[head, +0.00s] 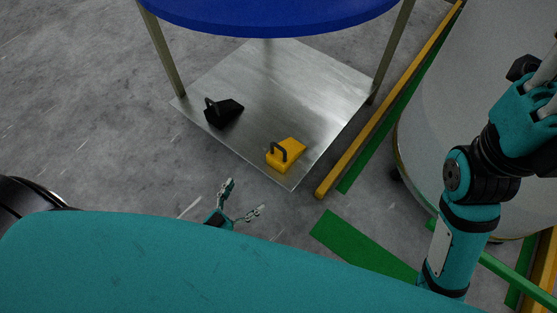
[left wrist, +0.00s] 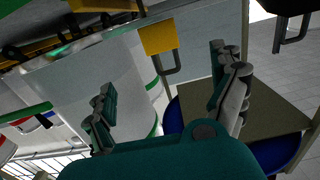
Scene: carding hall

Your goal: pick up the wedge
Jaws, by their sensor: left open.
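A yellow wedge (head: 290,152) with a dark handle lies on a metal plate (head: 335,85) close to the floor, near the plate's front corner. A black wedge (head: 226,113) with a loop handle lies on the same plate, further back and left. My left gripper (head: 242,202) is open and empty, in front of the plate and apart from both wedges. In the left wrist view, which looks upside down, the yellow wedge (left wrist: 159,37) shows at the top between the open fingers, and the black wedge (left wrist: 292,28) is at the top right. My right gripper is out of view.
A round blue top (head: 268,18) on metal legs stands over the plate. A yellow floor strip (head: 345,165) and a green strip (head: 362,247) run right of the plate. A large pale drum (head: 440,110) stands at the right, behind my right arm. Grey floor at left is clear.

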